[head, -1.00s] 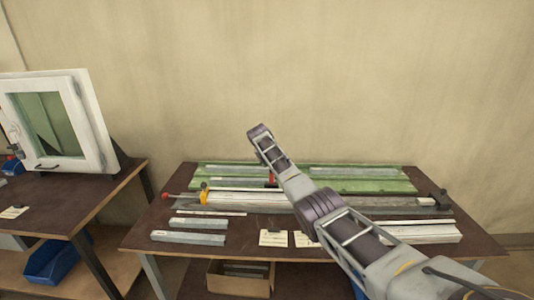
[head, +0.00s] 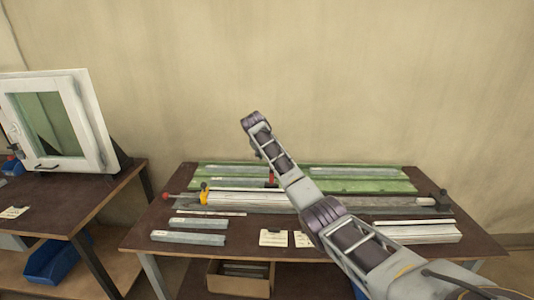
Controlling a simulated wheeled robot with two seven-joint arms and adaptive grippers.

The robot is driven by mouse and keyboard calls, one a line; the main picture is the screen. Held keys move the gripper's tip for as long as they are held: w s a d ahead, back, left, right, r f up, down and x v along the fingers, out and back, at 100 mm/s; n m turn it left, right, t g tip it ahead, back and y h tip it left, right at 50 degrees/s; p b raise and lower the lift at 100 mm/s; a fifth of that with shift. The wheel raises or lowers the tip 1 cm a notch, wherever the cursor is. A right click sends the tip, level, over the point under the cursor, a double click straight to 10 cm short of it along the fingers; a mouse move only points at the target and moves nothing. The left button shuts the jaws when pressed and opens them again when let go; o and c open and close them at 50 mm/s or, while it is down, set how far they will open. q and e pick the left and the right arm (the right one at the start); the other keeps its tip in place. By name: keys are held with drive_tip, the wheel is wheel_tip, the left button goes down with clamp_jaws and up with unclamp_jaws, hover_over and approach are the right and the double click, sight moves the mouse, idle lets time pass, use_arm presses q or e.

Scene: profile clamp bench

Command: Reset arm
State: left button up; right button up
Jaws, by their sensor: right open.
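My right arm comes in from the lower right and reaches up and left across the bench. Its far end (head: 252,121) is raised above the back edge of the bench, in front of the bare wall. My right gripper is open at that end, small and mostly hidden by the wrist links; I see nothing held in it. My left gripper is not in view. The profile clamp (head: 330,204), with a long grey profile along it, lies across the middle of the bench, partly hidden behind my right arm.
The brown bench (head: 200,256) carries a green tray (head: 375,186) with profiles at the back, short grey profiles (head: 188,238) at front left, and paper cards (head: 273,238). A cardboard box (head: 238,280) is underneath. A white window frame (head: 92,120) stands on the left table.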

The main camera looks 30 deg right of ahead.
drive_tip(key=shift+s+a+r, duration=0.15)
drive_tip(key=shift+r, duration=0.15)
drive_tip(key=shift+a, duration=0.1)
idle(0.5)
